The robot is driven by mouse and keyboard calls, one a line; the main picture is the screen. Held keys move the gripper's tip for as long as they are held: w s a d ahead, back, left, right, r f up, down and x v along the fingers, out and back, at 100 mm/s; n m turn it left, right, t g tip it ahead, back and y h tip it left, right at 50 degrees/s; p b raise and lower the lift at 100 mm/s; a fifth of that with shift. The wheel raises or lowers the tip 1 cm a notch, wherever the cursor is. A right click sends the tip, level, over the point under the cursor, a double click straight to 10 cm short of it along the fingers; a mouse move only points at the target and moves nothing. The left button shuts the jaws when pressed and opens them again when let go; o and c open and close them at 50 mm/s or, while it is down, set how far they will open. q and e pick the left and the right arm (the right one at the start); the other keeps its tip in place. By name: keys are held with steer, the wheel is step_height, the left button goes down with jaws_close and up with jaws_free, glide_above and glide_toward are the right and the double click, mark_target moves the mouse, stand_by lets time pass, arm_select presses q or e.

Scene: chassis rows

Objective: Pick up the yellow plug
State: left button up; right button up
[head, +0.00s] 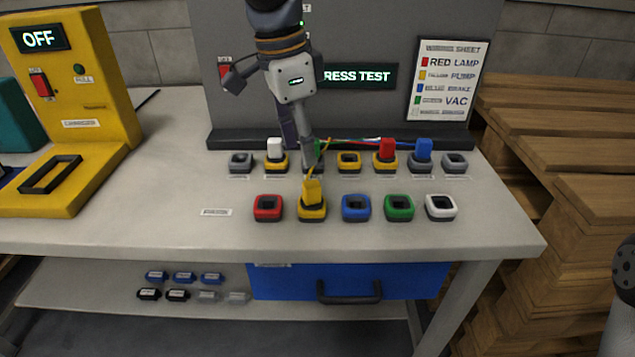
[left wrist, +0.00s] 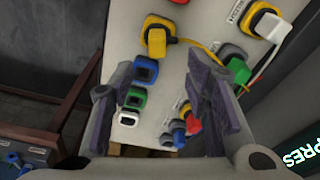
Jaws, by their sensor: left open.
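The yellow plug (head: 312,190) stands in a yellow-rimmed socket (head: 312,211) in the front row on the bench, with a yellow cable running back from it. In the left wrist view the yellow plug (left wrist: 157,42) shows near the top, beyond the finger tips. My left gripper (head: 300,148) reaches down over the back row, behind the yellow plug and apart from it, partly hiding a green plug (head: 318,147). In the left wrist view my left gripper (left wrist: 162,85) is open with nothing between its fingers. My right gripper is not in view.
Red (head: 268,208), blue (head: 356,208), green (head: 399,208) and white (head: 441,207) sockets stand empty in the front row. White (head: 274,148), red (head: 386,148) and blue (head: 424,148) plugs stand behind. A yellow machine (head: 100,90) stands left; bare bench lies between.

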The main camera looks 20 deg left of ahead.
mark_target(311, 184)
arm_select(q)
steer(key=f, duration=0.3)
steer(key=d+f, duration=0.1)
steer(key=f, duration=0.5)
steer(key=shift+w+d+f, duration=0.15)
steer(key=shift+w+f, duration=0.1)
jaws_close()
